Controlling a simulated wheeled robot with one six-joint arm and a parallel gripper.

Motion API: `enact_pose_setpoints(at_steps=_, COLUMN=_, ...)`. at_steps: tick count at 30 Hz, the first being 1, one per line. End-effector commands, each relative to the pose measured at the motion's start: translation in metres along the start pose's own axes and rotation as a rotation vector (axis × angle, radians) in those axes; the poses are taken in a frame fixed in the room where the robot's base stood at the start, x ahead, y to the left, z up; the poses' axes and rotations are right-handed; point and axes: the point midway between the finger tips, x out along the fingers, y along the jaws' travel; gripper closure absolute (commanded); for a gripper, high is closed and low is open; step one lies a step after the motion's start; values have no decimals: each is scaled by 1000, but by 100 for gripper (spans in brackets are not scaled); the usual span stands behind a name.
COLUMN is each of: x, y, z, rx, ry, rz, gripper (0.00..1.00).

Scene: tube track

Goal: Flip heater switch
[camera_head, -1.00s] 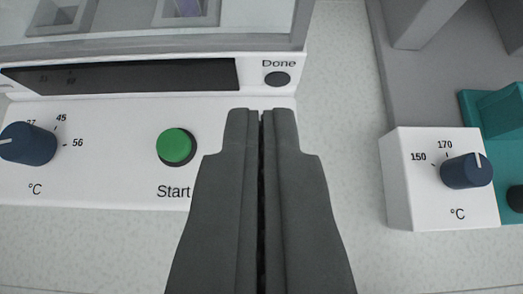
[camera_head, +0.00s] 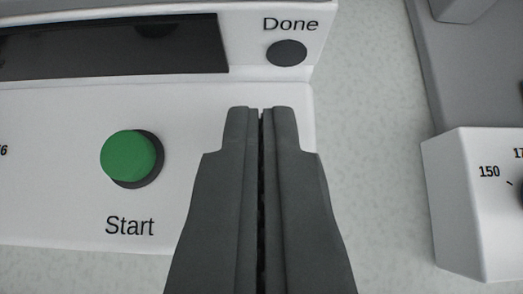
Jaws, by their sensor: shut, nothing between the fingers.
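My gripper (camera_head: 261,112) is shut and empty, its fingertips over the right end of a white device panel. I see no switch that I can name as the heater switch. A white box (camera_head: 470,215) with the marking 150 and part of a dark knob (camera_head: 520,190) is at the right edge, cut off by the picture. My gripper is to the left of that box and apart from it.
The white panel (camera_head: 50,190) carries a green Start button (camera_head: 129,158), a dark Done light (camera_head: 287,53) and a dark display (camera_head: 110,48). A speckled light counter (camera_head: 375,130) lies bare between the panel and the white box. A grey structure (camera_head: 470,70) stands at the upper right.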

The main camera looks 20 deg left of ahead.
Motion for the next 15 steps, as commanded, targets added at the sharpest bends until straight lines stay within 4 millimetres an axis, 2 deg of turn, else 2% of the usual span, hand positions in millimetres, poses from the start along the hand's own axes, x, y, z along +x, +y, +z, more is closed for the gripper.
enact_pose_setpoints(at_steps=15, x=4, y=0, z=-3, rx=-1, ry=-33, rz=-2, gripper=100)
